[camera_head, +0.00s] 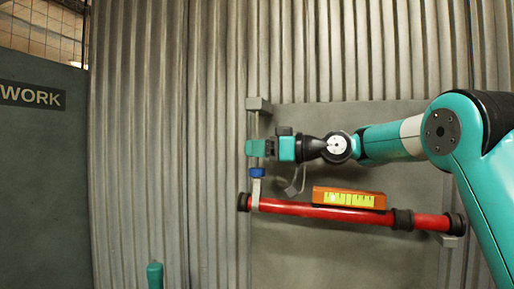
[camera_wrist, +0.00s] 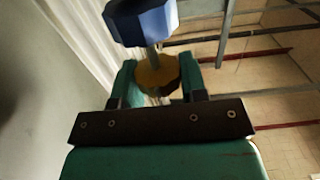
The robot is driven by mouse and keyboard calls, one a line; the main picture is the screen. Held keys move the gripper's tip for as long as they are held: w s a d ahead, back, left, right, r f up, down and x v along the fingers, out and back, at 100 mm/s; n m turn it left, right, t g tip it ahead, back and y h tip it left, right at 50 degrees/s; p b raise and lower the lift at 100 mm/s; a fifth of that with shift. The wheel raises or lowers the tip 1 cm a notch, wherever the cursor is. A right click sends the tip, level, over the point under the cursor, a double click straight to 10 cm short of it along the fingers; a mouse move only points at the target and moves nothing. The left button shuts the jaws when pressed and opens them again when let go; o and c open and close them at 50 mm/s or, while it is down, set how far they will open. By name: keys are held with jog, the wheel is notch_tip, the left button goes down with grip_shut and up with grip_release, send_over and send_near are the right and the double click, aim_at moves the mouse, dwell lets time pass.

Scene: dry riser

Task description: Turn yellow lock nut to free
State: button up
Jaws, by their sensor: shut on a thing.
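The yellow lock nut (camera_wrist: 156,78) sits on a thin rod in the wrist view, between the two green fingers of my gripper (camera_wrist: 158,74). The fingers are shut on its sides. A blue faceted nut (camera_wrist: 141,20) is on the same rod, past the yellow one. In the head view my gripper (camera_head: 267,148) is at the upright rod of the hanger, and its fingers hide the yellow nut. The blue nut (camera_head: 257,172) shows just below my gripper. Under it a grey hanger strap (camera_head: 256,190) reaches down to a red pipe (camera_head: 300,208).
An orange level (camera_head: 349,198) with a yellow scale rests on the red pipe. A grey bracket (camera_head: 259,104) holds the rod's top. Another bracket (camera_head: 447,240) is under the pipe's right end. Corrugated wall stands behind. A dark panel (camera_head: 40,150) is at left.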

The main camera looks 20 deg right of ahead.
jog(key=shift+n+g+y, duration=0.4)
jog(key=shift+n+g, duration=0.1)
jog(key=shift+g, duration=0.2)
jog(key=o, duration=0.9)
jog(key=shift+w, duration=0.1)
jog(key=shift+t, duration=0.3)
